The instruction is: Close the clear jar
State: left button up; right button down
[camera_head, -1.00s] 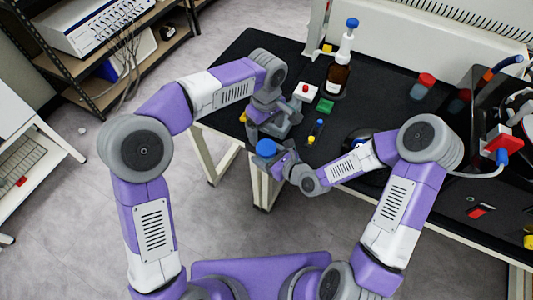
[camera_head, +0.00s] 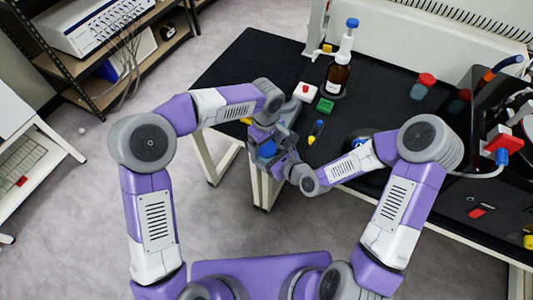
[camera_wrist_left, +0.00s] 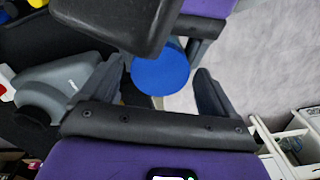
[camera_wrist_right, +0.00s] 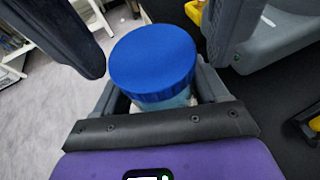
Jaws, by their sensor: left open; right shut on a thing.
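The clear jar (camera_wrist_right: 165,102) has its blue lid (camera_wrist_right: 153,62) on top; only a strip of its see-through body shows under the lid. My right gripper (camera_wrist_right: 158,82) is shut on the jar body below the lid, holding it off the table's front edge. My left gripper (camera_wrist_left: 160,72) is open, with its fingers on either side of the blue lid, which also shows in the left wrist view (camera_wrist_left: 160,75). I cannot tell whether the fingers touch it. In the head view the lid (camera_head: 267,149) sits between both grippers. The lid's thread is hidden.
The black table (camera_head: 240,72) lies behind the grippers. On it stand a brown bottle (camera_head: 338,78), a white block with a red button (camera_head: 304,91), a green block (camera_head: 325,105) and a red-capped jar (camera_head: 423,87). Open floor lies in front.

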pick_arm(q)
jog(key=c, duration=1.1)
jog(key=m, duration=0.6)
jog(key=shift+m, duration=0.3)
jog(key=o, duration=1.2)
jog(key=shift+c, duration=0.2)
jog(key=shift+r, duration=0.15)
notch_tip(320, 180, up, 4)
jog(key=shift+r, duration=0.15)
jog(key=shift+c, duration=0.3)
